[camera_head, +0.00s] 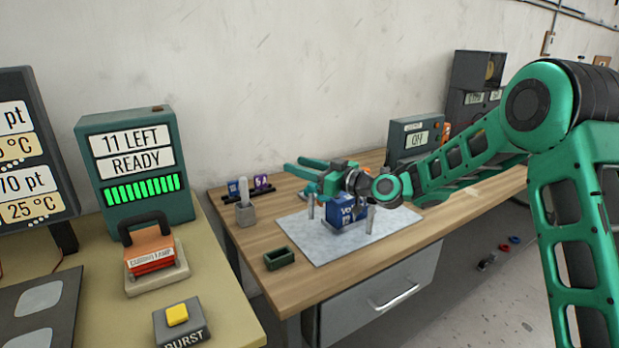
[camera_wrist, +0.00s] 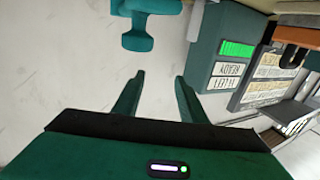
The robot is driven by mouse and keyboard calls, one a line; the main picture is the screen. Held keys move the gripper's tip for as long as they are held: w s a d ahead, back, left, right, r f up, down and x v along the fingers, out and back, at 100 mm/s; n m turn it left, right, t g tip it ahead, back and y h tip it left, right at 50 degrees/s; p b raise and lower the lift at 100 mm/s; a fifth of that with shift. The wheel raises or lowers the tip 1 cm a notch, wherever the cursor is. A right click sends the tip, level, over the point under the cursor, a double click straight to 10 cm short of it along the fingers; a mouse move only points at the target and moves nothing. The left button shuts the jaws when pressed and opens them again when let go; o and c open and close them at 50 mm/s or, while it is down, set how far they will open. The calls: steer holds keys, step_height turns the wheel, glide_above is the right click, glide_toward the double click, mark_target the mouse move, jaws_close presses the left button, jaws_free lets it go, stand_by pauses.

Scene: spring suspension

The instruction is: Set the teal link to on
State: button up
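My gripper (camera_head: 292,168) is above the wooden bench, its fingers pointing left. In the wrist view its two fingers (camera_wrist: 160,78) stand apart with nothing between them. A dark box (camera_head: 417,137) with a display reading OFF stands at the back of the bench, right of my gripper and partly behind my arm. Its small top label is too small to read. A teal part with rounded ends (camera_wrist: 139,38) shows beyond the fingertips in the wrist view, apart from them. I cannot tell whether it is the teal link. No part in the head view is clearly the link.
A blue box (camera_head: 343,214) and metal posts stand on a grey mat (camera_head: 325,245) below my gripper. A small green tray (camera_head: 279,259) lies on the bench's left. A teal box (camera_head: 138,165) reads 11 LEFT, READY; a yellow button (camera_head: 177,314) sits before it.

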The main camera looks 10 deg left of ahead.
steer(key=s+a+r, duration=0.5)
steer(key=s, duration=0.1)
steer(key=shift+s+a, duration=0.25)
steer(key=shift+s, duration=0.05)
steer(key=shift+r, duration=0.1)
